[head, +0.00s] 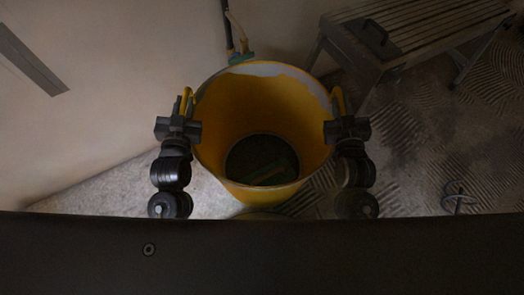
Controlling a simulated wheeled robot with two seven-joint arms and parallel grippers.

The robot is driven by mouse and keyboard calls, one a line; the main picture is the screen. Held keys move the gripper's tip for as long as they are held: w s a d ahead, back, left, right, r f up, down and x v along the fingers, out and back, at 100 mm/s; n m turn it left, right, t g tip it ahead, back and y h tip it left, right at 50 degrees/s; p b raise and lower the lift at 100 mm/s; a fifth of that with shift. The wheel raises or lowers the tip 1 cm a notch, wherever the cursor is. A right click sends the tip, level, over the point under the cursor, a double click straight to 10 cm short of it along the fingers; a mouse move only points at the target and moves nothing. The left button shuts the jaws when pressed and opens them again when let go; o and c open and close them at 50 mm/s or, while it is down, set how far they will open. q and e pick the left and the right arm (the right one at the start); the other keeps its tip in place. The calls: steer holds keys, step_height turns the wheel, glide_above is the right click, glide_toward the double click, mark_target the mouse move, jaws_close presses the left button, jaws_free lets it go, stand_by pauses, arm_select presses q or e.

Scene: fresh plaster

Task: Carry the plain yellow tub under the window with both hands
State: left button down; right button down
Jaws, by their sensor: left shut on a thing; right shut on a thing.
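The yellow tub (218,166) is in the middle of the head view, in front of me, its open top facing up. Pale smears show along its rim, and its dark bottom is visible inside. My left gripper (184,108) is shut on the tub's left handle (187,94). My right gripper (341,107) is shut on the tub's right handle (338,97). The fingertips are small and dark here. I cannot tell clearly whether the tub's base touches the floor.
A slatted bench or platform (420,35) with a dark handle stands at the back right. A pale wall (110,90) runs along the left, close to the tub. A dark pole-like thing (228,25) leans behind the tub. A small dark object (458,197) lies on the patterned floor (410,150) at right.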

arm_select(q)
steer(key=shift+r, duration=0.5)
arm_select(e)
steer(key=shift+r, duration=0.5)
